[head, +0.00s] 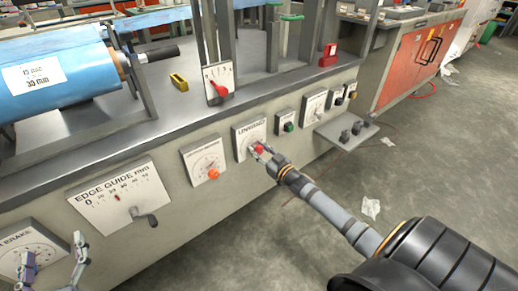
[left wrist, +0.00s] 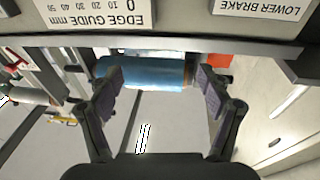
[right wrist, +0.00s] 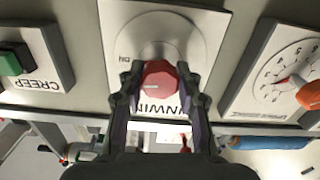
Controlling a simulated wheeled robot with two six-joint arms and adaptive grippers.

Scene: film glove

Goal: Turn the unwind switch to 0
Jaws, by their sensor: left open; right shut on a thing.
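The unwind switch (head: 259,147) is a red knob on a white plate labelled UNWIND (head: 244,134) on the machine's front panel. In the right wrist view the red knob (right wrist: 159,80) sits between the fingers of my right gripper (right wrist: 158,88), which is shut on it. A pale mark shows on the knob; part of the plate's lettering is hidden by the fingers. My right gripper (head: 262,152) reaches the knob from the lower right in the head view. My left gripper (head: 76,262) is open and empty at the lower left, in front of the lower brake plate (head: 28,255).
Left of the switch are a dial with an orange knob (head: 213,174) and the edge guide plate (head: 118,199) with its crank. Right of it is a green creep button (head: 289,127). A small shelf (head: 346,133) juts out further right. The floor in front is mostly open.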

